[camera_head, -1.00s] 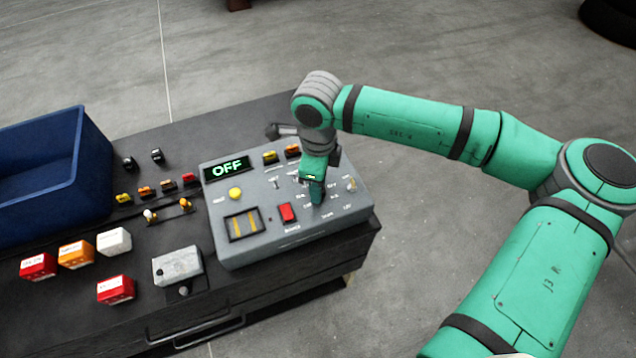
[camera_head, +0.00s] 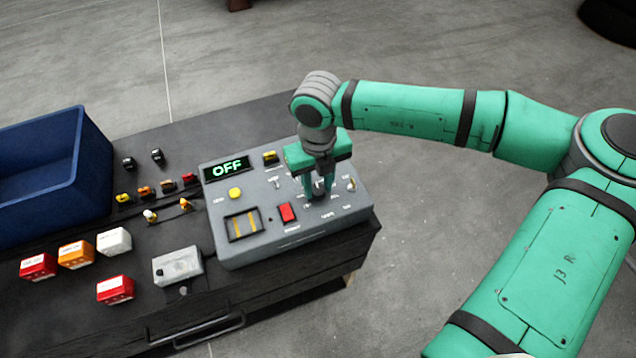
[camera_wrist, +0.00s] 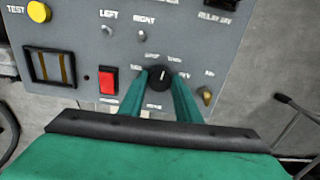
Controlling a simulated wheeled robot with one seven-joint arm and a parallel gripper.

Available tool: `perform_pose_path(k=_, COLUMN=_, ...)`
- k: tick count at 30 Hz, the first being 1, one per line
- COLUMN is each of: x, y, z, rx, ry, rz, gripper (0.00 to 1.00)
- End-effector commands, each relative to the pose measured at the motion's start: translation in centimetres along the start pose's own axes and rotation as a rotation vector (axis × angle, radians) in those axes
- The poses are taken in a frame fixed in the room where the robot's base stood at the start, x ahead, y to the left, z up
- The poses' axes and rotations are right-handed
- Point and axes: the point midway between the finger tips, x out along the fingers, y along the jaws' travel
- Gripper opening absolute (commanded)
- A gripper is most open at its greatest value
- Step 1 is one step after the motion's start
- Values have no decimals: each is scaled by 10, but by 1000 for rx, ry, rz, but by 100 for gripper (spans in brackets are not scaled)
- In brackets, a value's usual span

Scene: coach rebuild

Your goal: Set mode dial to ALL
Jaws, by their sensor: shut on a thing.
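The grey control box (camera_head: 262,245) stands on the dark bench, and its display (camera_head: 227,168) reads OFF. The mode dial (camera_wrist: 160,77) is a round black knob with white labels around it, shown in the wrist view; the labels are too blurred to read fully. My gripper (camera_head: 318,194) points down over the right part of the panel. In the wrist view its two green fingers (camera_wrist: 160,88) are shut on the dial, one on each side. In the head view the fingers mostly hide the dial.
Near the dial are a red rocker switch (camera_wrist: 108,81), LEFT and RIGHT toggles and a small brass toggle (camera_wrist: 206,95). A yellow TEST button (camera_wrist: 39,11) is at upper left. A blue bin (camera_head: 88,150) and several coloured blocks lie left of the box.

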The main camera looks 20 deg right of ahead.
Motion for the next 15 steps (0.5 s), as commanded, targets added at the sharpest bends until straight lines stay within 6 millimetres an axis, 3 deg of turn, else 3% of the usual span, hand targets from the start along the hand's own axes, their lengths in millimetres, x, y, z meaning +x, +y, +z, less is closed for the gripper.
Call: perform_pose_path(k=15, x=-1, y=0, z=0, rx=489, ry=-1, rz=0, gripper=8)
